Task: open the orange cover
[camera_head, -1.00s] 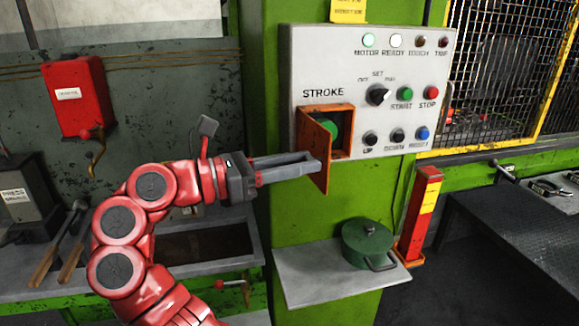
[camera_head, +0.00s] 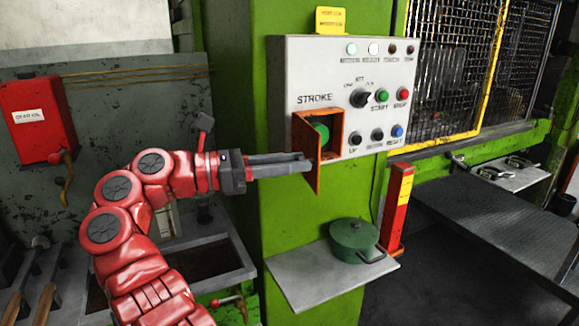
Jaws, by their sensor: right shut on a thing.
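The orange cover (camera_head: 305,140) is a flap hinged at the left side of an orange box frame (camera_head: 335,128) under the word STROKE on the grey panel. It stands swung outward from the panel, so the large green button (camera_head: 321,134) inside shows. My right gripper (camera_head: 305,165) is shut on the lower part of the cover, its long grey fingers reaching in from the left at the free edge. The fingertips partly hide the cover there.
Knobs, buttons and lamps fill the panel (camera_head: 285,75) around the box. Below, a green lidded pot (camera_head: 354,238) stands on a grey shelf (camera_head: 310,280), beside a red post (camera_head: 398,210). A red box (camera_head: 35,118) hangs at the left. Free space lies between cover and shelf.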

